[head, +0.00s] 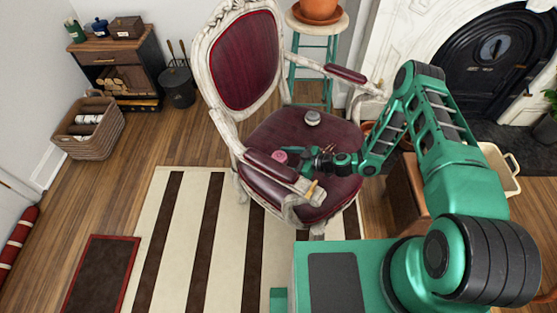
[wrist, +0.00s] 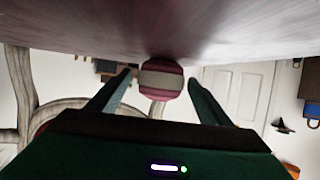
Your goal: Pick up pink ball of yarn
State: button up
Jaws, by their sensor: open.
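The pink ball of yarn (head: 280,156) lies on the dark red seat of the ornate white armchair (head: 262,133), near the armrest. In the wrist view, which appears upside down, the pink ball (wrist: 161,79) has a pale band around its middle and touches the seat surface (wrist: 80,25). My gripper (head: 303,154) is low over the seat, just right of the ball, pointing at it. In the wrist view my gripper (wrist: 160,80) is open, and the ball appears centred between the fingertips. I cannot tell how far it reaches between them.
A small grey round object (head: 312,118) sits farther back on the seat. The near armrest (head: 284,175) stands close to my gripper, with a small tan object (head: 314,189) by its end. A teal stool (head: 318,42) with a terracotta pot (head: 319,10) is behind the chair.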

jog(key=shift+w+a+f, duration=0.25)
jog(key=shift+w+a, duration=0.05)
jog(key=shift+a, duration=0.25)
jog(key=c, duration=1.1)
jog(key=shift+r, duration=0.1)
